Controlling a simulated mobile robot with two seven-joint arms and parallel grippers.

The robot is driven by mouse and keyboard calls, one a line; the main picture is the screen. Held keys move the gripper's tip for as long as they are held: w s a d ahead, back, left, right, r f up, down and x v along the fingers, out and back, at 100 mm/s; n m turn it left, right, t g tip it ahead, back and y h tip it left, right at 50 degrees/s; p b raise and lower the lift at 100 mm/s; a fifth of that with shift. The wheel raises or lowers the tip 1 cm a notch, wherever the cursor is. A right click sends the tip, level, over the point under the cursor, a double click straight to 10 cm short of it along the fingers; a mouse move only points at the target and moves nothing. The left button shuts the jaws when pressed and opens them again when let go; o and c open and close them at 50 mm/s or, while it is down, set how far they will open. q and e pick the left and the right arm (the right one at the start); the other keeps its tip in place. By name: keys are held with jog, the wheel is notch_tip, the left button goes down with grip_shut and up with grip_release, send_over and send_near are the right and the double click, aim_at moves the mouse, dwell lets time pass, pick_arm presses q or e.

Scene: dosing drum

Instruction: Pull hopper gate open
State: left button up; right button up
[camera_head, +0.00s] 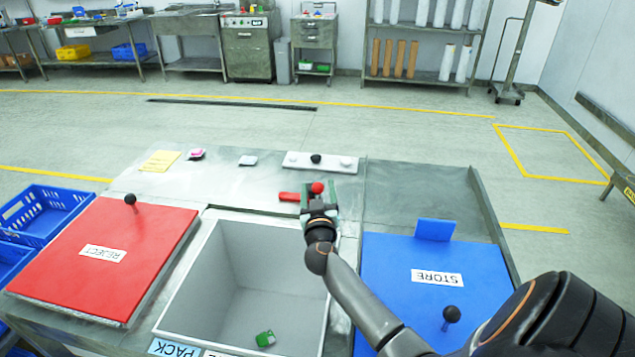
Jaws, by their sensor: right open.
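My right gripper (319,198) is open at the back edge of the open grey bin marked PACK. A red ball knob (317,188) shows at its fingertips, close to or between the fingers; I cannot tell whether they touch it. Which part is the hopper gate is not clear, as the gripper hides much of this spot. The PACK bin (190,290) has a small green item (265,338) on its floor. My left gripper is out of view.
A red REJECT lid (115,275) with a black knob lies left of the bin. A blue STORE lid (400,255) with a black knob lies right, under my arm. A white strip with buttons (340,163) sits behind the gripper. Blue crates (42,213) stand far left.

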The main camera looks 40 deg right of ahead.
jog(key=shift+b+x, duration=0.4)
jog(key=shift+x, duration=1.75)
jog(key=shift+a, duration=0.1)
jog(key=shift+c, duration=0.2)
jog(key=shift+f, duration=0.1)
grip_shut()
